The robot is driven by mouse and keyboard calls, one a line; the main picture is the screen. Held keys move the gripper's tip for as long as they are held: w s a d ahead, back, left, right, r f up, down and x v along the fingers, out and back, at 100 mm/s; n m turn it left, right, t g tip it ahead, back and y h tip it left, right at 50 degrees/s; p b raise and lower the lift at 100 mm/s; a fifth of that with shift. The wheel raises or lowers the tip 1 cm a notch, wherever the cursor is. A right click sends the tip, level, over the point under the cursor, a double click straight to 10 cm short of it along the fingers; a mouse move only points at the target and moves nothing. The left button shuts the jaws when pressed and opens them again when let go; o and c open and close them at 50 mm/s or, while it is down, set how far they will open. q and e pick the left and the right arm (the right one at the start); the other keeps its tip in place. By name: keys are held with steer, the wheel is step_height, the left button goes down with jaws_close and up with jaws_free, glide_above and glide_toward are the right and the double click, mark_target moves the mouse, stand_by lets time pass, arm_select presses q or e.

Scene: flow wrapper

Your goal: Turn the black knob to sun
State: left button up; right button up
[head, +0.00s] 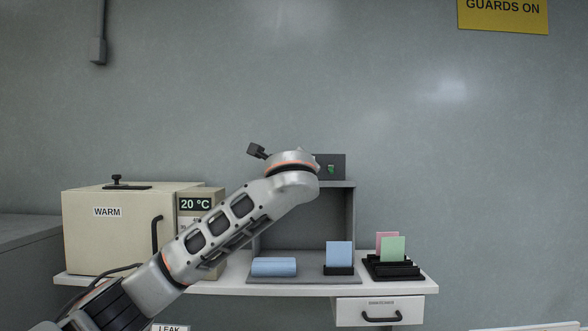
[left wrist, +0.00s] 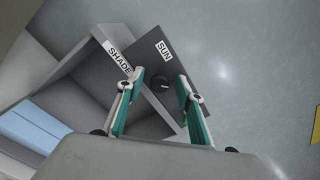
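The small black knob (left wrist: 163,85) sits on a dark panel (left wrist: 172,58) in the left wrist view. A SHADE label (left wrist: 119,60) and a SUN label (left wrist: 165,51) are near it. The knob's pointing direction is too small to read surely. My left gripper (left wrist: 160,78) is open, its two teal-lined fingers apart on either side of the knob in the picture; I see no contact. In the head view the dark control box (head: 337,160) shows behind my left wrist, which hides the knob and most of my gripper. My right gripper is not in view.
A cream WARM cabinet (head: 84,232) with a 20 °C display (head: 195,204) stands left. A shelf unit (head: 335,215) is under the control box.

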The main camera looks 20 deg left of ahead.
arm_select(q)
jaws_close()
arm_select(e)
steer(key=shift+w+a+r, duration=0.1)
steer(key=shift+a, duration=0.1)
arm_select(q)
steer(key=shift+f+n, duration=0.1)
steer(key=shift+n, duration=0.2)
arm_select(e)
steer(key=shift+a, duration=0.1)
arm_select(q)
steer(key=n, duration=1.7)
steer(key=shift+f, duration=0.3)
steer(key=shift+n, duration=0.3)
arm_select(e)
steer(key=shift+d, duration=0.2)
